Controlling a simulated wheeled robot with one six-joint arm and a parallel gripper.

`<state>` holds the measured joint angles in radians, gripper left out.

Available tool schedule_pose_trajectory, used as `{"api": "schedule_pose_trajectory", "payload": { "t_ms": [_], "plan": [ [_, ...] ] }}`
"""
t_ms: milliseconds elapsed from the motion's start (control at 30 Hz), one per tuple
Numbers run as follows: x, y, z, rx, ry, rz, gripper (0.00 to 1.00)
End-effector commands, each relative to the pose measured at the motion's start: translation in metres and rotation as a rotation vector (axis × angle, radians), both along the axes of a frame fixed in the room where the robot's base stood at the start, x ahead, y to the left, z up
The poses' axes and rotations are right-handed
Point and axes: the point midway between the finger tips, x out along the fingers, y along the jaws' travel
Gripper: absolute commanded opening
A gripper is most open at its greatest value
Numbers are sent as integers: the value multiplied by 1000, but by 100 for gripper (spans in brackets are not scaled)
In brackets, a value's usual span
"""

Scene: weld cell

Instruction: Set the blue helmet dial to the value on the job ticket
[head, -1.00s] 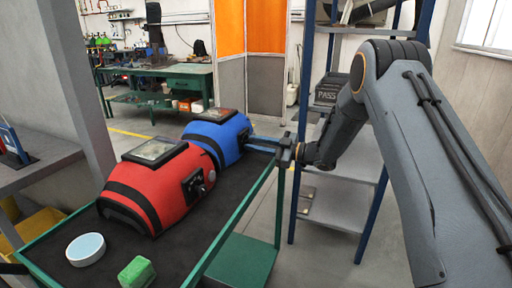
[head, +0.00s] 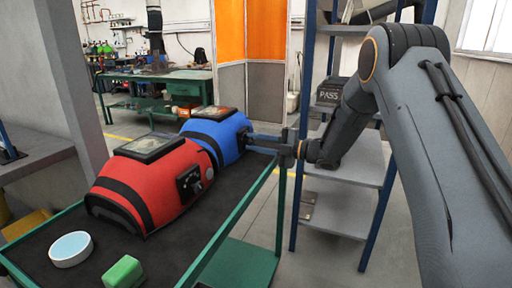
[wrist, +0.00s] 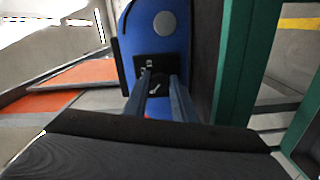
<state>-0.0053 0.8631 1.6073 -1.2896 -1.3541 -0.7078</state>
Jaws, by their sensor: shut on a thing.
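The blue helmet (head: 222,132) sits at the far end of a dark-topped cart, behind the red helmet. In the wrist view its blue side (wrist: 186,14) carries a black dial plate (wrist: 150,68) with small white marks and a grey round pivot above it. My gripper (head: 248,142) reaches in from the right at the helmet's side. Its two fingers (wrist: 160,82) are shut on the dial knob at the plate, and the knob is mostly hidden between them. The dial's setting is too small to read. I cannot make out a job ticket.
The red helmet (head: 150,180) with its own dial stands just in front of the blue one. A round white-topped tin (head: 71,248) and a green block (head: 123,272) lie on the cart's near end. A blue-framed shelf rack (head: 345,175) stands at right, close behind my arm.

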Motion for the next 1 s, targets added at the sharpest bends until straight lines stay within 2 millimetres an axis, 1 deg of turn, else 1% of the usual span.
{"api": "schedule_pose_trajectory", "payload": {
  "t_ms": [200, 400, 600, 1000],
  "plan": [
    [0, 0, -2, -46, -125, 0, 2],
    [0, 0, -1, -71, -192, 0, 2],
    [0, 0, 0, -81, -221, 0, 2],
    [0, 0, 0, -82, -223, -1, 2]
  ]
}}
